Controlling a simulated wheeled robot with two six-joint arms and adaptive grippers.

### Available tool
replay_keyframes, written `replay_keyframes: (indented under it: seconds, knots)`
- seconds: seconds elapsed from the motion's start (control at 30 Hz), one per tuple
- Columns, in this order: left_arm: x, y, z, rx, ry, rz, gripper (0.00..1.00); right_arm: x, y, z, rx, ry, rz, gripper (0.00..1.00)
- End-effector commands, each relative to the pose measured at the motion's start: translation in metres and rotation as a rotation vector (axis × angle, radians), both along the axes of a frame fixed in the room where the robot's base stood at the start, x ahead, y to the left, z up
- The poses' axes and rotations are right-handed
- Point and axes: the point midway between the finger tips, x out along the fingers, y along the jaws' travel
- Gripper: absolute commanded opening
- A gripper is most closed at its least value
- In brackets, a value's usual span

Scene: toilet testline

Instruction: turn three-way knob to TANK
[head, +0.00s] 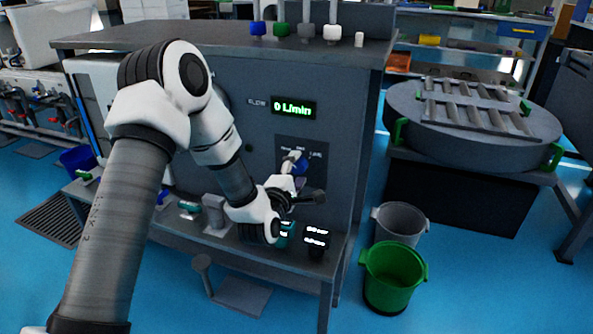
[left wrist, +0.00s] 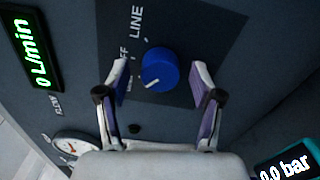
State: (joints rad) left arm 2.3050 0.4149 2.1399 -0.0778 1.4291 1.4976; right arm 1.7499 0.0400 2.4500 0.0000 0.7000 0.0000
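The three-way knob (left wrist: 162,68) is round and blue with a white pointer line, on a dark panel. In the left wrist view its pointer aims to the lower left. The LINE and OFF labels show beside it; a third label is mostly hidden behind a finger. In the head view the knob (head: 301,166) is partly covered by my gripper. My left gripper (left wrist: 159,76) is open, one finger on each side of the knob, with gaps visible between fingers and knob. It also shows in the head view (head: 294,168). My right gripper is not in view.
A green flow display (head: 294,108) reads 0 L/min above the knob. A teal gauge (left wrist: 288,165) reads 0.0 bar. A round dial (left wrist: 70,146) is near the lower left of the wrist view. Green (head: 393,275) and grey (head: 399,224) buckets stand right of the bench.

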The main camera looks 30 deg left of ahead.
Motion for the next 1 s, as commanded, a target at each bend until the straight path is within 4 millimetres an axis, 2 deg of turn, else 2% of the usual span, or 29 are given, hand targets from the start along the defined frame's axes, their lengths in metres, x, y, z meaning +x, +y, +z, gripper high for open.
replay_keyframes:
  seconds: [0.17,0.4,0.53,1.0]
  knots:
    - [-0.007,-0.002,-0.001,-0.002,0.003,-0.001,0.66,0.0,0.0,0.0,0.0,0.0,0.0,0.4]
    - [-0.051,-0.012,-0.001,-0.003,0.003,-0.001,0.66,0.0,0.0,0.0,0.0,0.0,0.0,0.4]
    - [-0.069,-0.016,-0.001,-0.001,0.002,0.001,0.66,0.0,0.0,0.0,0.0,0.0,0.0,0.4]
    - [-0.073,-0.018,0.0,0.0,0.0,0.0,0.66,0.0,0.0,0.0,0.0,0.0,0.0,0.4]
